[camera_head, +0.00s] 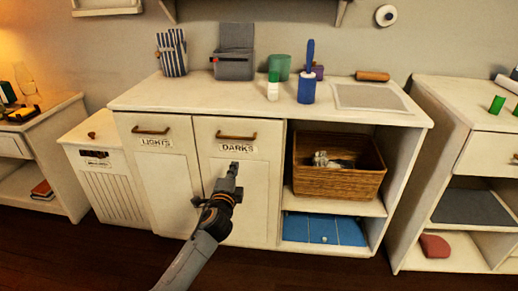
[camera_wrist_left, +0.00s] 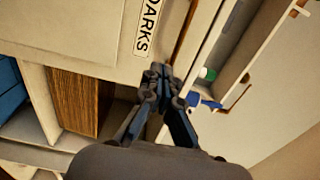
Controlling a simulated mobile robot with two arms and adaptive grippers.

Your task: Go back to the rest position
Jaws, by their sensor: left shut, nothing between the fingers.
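My left gripper (camera_head: 233,168) is shut and empty. In the head view it is in front of the cabinet door labelled DARKS (camera_head: 238,148), just below the label. The door's brown handle (camera_head: 236,135) is above it, apart from the fingers. In the left wrist view, the gripper (camera_wrist_left: 162,75) shows with its fingertips together, near the DARKS label (camera_wrist_left: 147,28). Whether the fingertips touch the door cannot be told. My right gripper is not in view.
A white cabinet (camera_head: 150,98) bears bottles and boxes on top. A LIGHTS door (camera_head: 157,142) is on the left, and a wicker basket (camera_head: 340,183) sits on the open shelf on the right. Another cabinet (camera_head: 440,115) stands at the right. Dark floor (camera_head: 120,260) in front is clear.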

